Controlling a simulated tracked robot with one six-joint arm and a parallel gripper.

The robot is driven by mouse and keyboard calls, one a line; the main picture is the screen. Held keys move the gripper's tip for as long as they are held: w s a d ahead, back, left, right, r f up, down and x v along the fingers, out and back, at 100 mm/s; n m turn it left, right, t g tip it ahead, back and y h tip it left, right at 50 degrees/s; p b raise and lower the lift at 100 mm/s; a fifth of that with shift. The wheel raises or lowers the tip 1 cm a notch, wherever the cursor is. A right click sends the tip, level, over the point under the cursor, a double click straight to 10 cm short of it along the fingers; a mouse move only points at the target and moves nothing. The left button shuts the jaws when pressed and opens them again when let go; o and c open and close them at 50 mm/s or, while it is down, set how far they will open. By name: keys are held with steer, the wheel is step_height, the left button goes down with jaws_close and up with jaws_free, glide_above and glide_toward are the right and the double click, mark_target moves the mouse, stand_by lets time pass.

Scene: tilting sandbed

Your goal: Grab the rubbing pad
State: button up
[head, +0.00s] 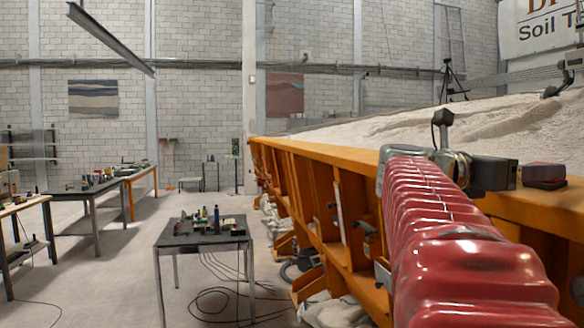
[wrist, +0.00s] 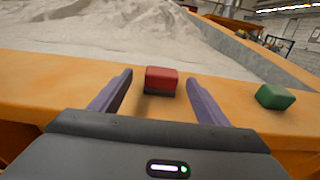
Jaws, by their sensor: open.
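The rubbing pad appears to be the red block with a dark lower layer (wrist: 162,77). It lies on the flat orange rim of the sandbed, straight ahead of my gripper (wrist: 158,84). In the wrist view the two purple-grey fingers are apart, one on each side of the pad, with visible gaps and no clear contact. Nothing is held. In the head view the pad (head: 544,173) shows as a dark reddish block on the rim, just right of my gripper's dark body (head: 495,173); the fingers cannot be made out there.
A green block (wrist: 274,96) lies on the rim to the right of the pad. Pale sand (wrist: 90,45) fills the bed behind the rim. In the head view a small table with bottles (head: 205,243) stands on the floor to the left, with loose cables below.

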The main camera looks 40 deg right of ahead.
steer(key=shift+x, duration=2.55)
steer(key=shift+c, duration=0.2)
steer(key=c, duration=1.1)
steer(key=shift+r, duration=0.1)
steer(key=shift+r, duration=4.9)
